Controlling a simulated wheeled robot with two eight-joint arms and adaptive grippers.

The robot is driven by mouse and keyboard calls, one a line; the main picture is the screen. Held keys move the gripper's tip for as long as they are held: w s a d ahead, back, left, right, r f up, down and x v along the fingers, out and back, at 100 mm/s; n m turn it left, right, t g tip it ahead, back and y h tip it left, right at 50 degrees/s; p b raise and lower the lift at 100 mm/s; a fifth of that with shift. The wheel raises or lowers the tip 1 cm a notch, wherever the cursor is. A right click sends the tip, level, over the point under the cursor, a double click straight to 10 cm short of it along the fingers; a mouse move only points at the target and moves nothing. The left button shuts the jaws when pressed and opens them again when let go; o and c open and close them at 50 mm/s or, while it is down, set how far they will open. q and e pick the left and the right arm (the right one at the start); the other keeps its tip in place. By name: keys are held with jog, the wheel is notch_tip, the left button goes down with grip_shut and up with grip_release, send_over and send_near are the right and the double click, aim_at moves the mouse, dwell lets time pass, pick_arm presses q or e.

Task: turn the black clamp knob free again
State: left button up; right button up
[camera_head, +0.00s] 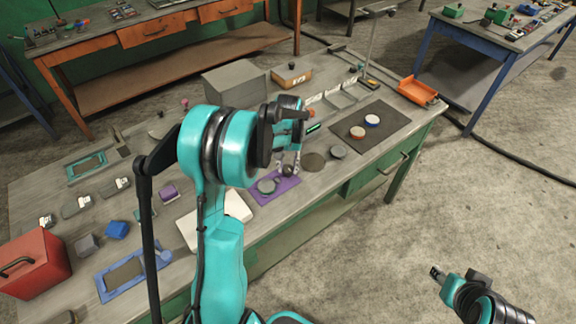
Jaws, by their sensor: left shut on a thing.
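My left gripper (289,162) points down over the workbench, its fingers closed around a small dark round thing, which looks like the black clamp knob (289,171). The knob is at the right edge of a purple mat (283,189), partly hidden by the fingers. What it is fixed to cannot be made out. A grey round disc (267,187) lies on the mat, left of the fingertips. My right gripper (437,273) is off the bench at the lower right, over the floor; its opening is too small to judge.
A dark mat (385,143) with two round pieces is to the right. An upright metal column (372,45) stands at the back, near an orange tray (417,91). A grey box (235,84) stands behind my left arm. Small parts crowd the bench's left side.

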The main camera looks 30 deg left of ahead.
aim_at(288, 168)
pick_arm(q)
jog(key=o, duration=1.2)
jog(key=shift+c, duration=0.2)
notch_tip(288, 168, up, 12)
